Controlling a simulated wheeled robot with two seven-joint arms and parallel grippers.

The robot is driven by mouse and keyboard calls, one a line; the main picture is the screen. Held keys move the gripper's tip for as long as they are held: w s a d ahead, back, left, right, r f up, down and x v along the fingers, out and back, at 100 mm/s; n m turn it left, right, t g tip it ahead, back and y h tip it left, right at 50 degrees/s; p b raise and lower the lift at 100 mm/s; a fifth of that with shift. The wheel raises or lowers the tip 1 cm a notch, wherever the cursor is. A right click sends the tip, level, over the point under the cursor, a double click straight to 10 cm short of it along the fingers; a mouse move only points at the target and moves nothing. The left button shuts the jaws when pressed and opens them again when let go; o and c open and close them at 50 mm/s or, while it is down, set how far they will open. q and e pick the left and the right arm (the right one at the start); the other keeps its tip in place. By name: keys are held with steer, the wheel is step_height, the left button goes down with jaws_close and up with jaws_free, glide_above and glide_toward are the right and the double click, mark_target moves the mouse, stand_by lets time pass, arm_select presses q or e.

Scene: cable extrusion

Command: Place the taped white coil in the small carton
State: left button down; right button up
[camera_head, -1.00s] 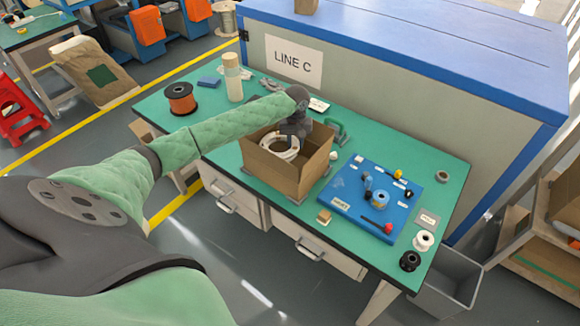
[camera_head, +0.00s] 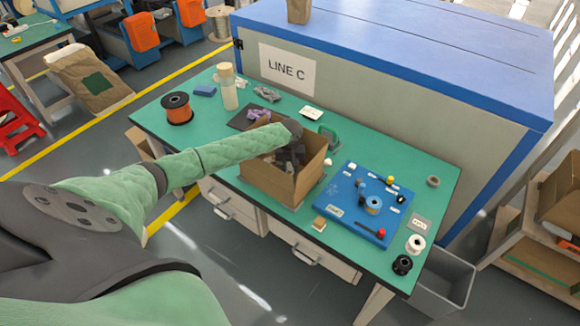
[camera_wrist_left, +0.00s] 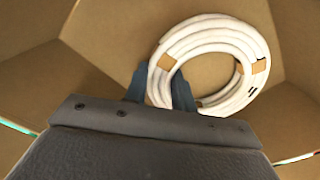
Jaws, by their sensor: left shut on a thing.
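The small carton (camera_head: 268,183) stands open on the green table, and its inner walls show in the left wrist view (camera_wrist_left: 38,82). My left gripper (camera_head: 292,160) reaches down inside it. In the left wrist view the gripper (camera_wrist_left: 158,84) is shut on the near left side of the taped white coil (camera_wrist_left: 208,28). The coil is a round bundle with brown tape patches, and it is within the carton walls. Whether it touches the carton floor I cannot tell. In the head view the carton and my gripper hide the coil. My right gripper is out of view.
A blue board (camera_head: 352,213) with small parts lies to the right of the carton. An orange spool (camera_head: 178,110) and a pale bottle (camera_head: 228,92) stand at the left. White (camera_head: 415,243) and black (camera_head: 402,264) spools stand at the right corner.

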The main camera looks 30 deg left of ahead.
arm_select(q)
steer(key=c, duration=1.1)
jaws_free()
steer(key=shift+c, duration=0.2)
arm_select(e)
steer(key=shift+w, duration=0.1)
arm_select(q)
steer(key=shift+r, duration=0.2)
step_height(320, 180, up, 12)
steer(key=b, duration=0.4)
steer(key=shift+f, duration=0.15)
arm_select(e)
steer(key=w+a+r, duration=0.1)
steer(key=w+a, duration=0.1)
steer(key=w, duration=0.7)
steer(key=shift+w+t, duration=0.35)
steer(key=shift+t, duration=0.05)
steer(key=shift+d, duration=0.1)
